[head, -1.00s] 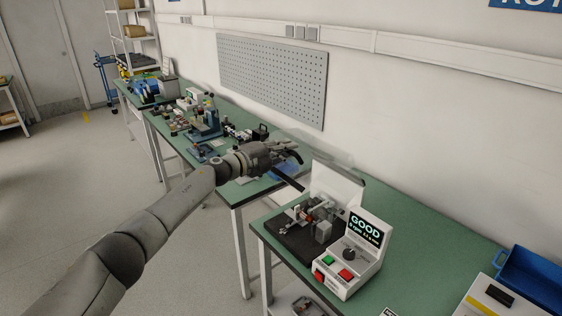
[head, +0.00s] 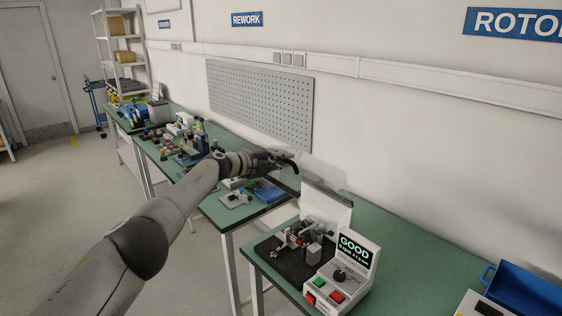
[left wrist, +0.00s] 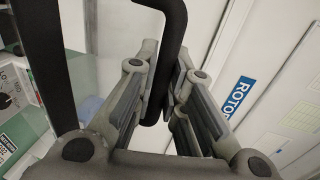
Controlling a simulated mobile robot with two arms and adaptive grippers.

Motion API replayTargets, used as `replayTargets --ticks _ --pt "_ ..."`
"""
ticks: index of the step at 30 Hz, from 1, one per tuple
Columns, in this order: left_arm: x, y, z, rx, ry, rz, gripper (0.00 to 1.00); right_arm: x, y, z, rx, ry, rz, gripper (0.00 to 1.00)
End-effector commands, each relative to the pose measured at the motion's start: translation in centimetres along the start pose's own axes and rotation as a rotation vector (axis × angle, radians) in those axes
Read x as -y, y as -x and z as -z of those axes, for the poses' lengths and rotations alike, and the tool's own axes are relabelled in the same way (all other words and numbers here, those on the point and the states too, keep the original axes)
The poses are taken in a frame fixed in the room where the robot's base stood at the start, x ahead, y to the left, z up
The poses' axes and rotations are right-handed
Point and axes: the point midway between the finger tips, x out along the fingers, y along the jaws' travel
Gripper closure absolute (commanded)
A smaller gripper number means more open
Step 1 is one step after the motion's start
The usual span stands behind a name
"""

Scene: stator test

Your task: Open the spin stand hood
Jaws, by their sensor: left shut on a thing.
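The spin stand (head: 342,289) stands on the near green bench, its screen reading GOOD. Its clear hood (head: 324,174) is swung up above the back of the stand, leaving the black base (head: 284,261) and mechanism (head: 295,234) uncovered. My left gripper (head: 287,163) is up at the hood's black handle, above and left of the stand. In the left wrist view my left gripper (left wrist: 170,100) is shut on the bent black handle (left wrist: 172,35), which passes between the fingers. The hood's clear panel is hard to make out. My right gripper is not in view.
A blue bin (head: 522,292) sits at the bench's right end. A farther bench on the left carries tools and a blue tray (head: 268,192). A grey pegboard (head: 262,105) hangs on the wall behind.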

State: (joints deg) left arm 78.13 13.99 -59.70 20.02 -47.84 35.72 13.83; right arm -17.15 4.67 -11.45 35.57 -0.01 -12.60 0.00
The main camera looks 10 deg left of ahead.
Motion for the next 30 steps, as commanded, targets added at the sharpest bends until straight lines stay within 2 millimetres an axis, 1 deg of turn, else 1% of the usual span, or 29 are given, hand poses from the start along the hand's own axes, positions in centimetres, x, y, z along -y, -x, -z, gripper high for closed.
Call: replayTargets --ticks 14,15,19,30 --pt "0.05 -0.08 0.03 -0.001 0.007 -0.002 1.0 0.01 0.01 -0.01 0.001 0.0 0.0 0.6" --pt "0.05 -0.08 0.04 -0.001 0.007 -0.002 0.84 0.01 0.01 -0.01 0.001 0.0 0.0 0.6" --pt "0.04 -0.07 0.03 -0.001 0.005 -0.002 0.67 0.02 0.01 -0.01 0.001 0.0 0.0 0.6" --pt "-0.07 -0.06 0.03 -0.001 0.001 -0.004 0.66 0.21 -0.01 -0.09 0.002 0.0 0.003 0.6"
